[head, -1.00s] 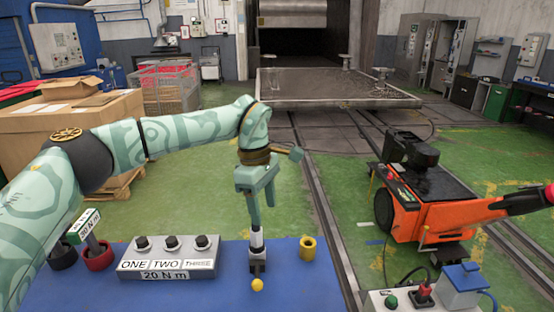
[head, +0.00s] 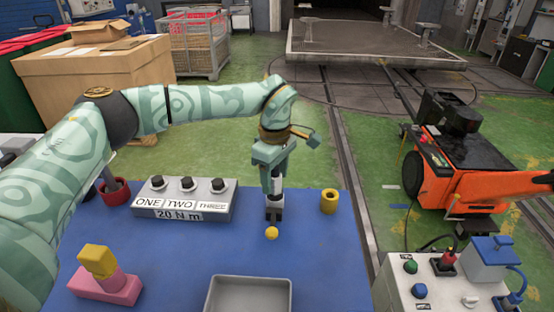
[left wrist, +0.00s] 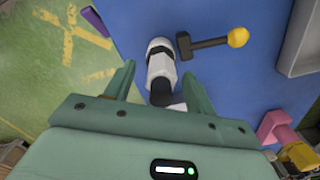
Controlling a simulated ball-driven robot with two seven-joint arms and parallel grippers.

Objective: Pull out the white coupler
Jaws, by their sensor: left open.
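The white coupler (head: 275,184) is an upright white cylinder with black parts, standing at the far side of the blue table top. In the left wrist view its white body with a black band (left wrist: 160,54) shows between and beyond the fingertips. My left gripper (head: 274,176) is open, pointing down over the coupler, with one finger on either side. It also shows in the left wrist view (left wrist: 157,74), with a gap beside each finger. A black lever with a yellow knob (head: 271,233) lies beside the coupler's foot. My right gripper is not in view.
A grey button box (head: 186,207) stands left of the coupler, and a yellow cup (head: 329,201) right. A pink block with a yellow part (head: 104,281) and a grey tray (head: 248,294) are nearer. An orange machine (head: 462,167) stands right, beyond a control box (head: 440,285).

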